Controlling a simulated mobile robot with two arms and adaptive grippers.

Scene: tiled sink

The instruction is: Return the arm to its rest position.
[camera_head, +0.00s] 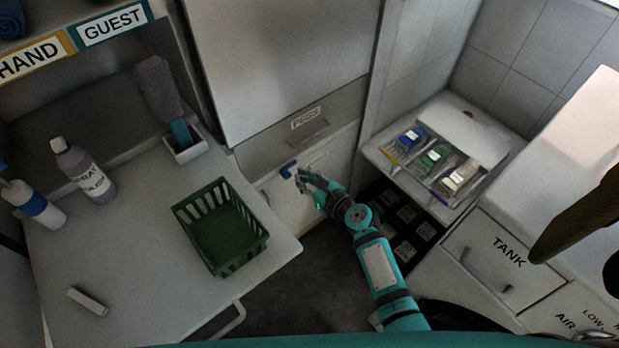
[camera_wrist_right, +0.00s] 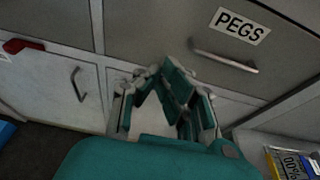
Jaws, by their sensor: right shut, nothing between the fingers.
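My right arm (camera_head: 380,268) is teal and grey and reaches forward from the bottom of the head view. My right gripper (camera_head: 303,176) is at its far end, in front of the cabinet below the PEGS drawer (camera_head: 310,118). In the right wrist view my right gripper (camera_wrist_right: 172,72) has its fingers together with nothing held. The PEGS drawer (camera_wrist_right: 215,45) is shut behind it, its handle to the right of the fingers. My left gripper is not in view.
A white tray unit (camera_head: 490,140) with several packets and a TANK drawer (camera_head: 500,262) stand at the right. Dark floor (camera_head: 300,285) lies between.

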